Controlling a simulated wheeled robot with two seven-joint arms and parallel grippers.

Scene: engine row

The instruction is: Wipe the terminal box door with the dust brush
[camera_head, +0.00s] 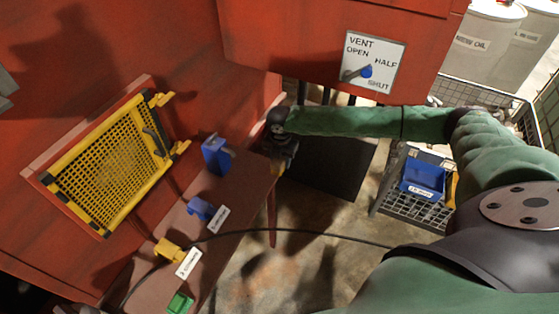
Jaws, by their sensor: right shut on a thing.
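My right arm comes in from the right in a green sleeve. Its dark gripper (281,156) is at the middle of the picture, by the far end of the brown shelf and below the red housing. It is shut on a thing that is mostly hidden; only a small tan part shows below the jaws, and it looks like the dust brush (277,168). I cannot make out a terminal box door for sure. My left gripper is not in view.
The brown shelf (240,215) carries blue, yellow and green holders with labels. A yellow mesh guard (110,165) is on the red engine wall at left. A vent dial plate (372,62) is above. A dark cable crosses below my arm. A cart with a blue bin (423,178) stands right.

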